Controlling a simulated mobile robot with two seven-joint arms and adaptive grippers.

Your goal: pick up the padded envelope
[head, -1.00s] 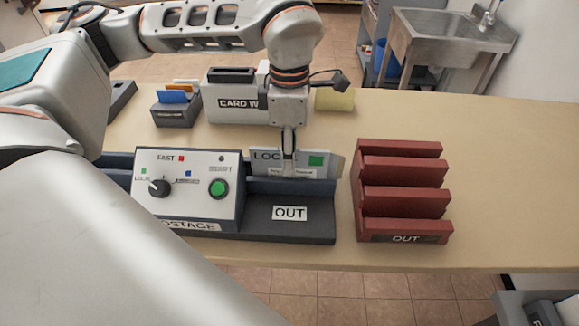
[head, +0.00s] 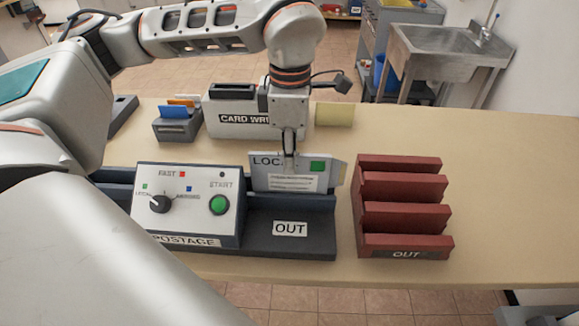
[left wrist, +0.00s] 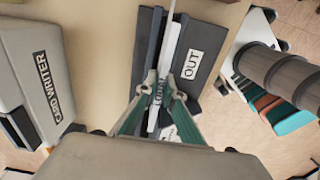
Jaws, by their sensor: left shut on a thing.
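The padded envelope (head: 290,183) is a flat pale-grey piece with "LOC" lettering, a green square and a white label. It stands upright at the dark slot of the postage machine, and the slot wall hides little or none of its lower edge. My left gripper (head: 289,158) comes down from above and is shut on its top edge, covering part of the lettering. In the left wrist view the fingers (left wrist: 160,92) pinch the envelope (left wrist: 170,45), seen edge-on as a thin pale strip. My right gripper is not in view.
The postage machine (head: 187,205) has a dial and green START button; its OUT tray (head: 265,235) lies in front of the envelope. A red OUT rack (head: 404,214) stands to the right. The card writer (head: 232,118) and a card holder (head: 177,128) stand behind. The table's right side is clear.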

